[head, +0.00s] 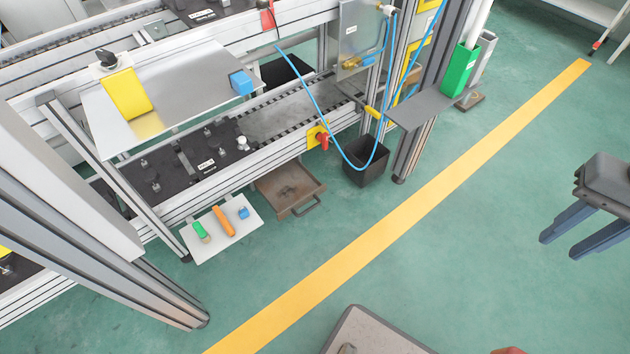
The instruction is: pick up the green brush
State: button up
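The green brush (200,230) appears to be the small green piece with a pale lower part, lying at the left of a low white shelf (208,251). An orange cylinder (223,221) lies just right of it, and a small blue object (244,213) lies further right. My gripper (561,245) is at the right edge of the head view, above the green floor. Its two blue-grey fingers are spread apart with nothing between them. It is far to the right of the brush.
A brown metal drawer (290,187) with a handle sits right of the white shelf. A black bin (365,165) stands near a hanging blue hose (325,118). A conveyor frame (240,168) rises above the shelf. The floor around the yellow line (400,224) is clear.

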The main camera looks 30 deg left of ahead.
aim_at(203, 236)
jog(key=u, duration=1.25)
jog(key=k, duration=0.65)
jog(key=u, duration=1.15)
jog(key=i, duration=0.5)
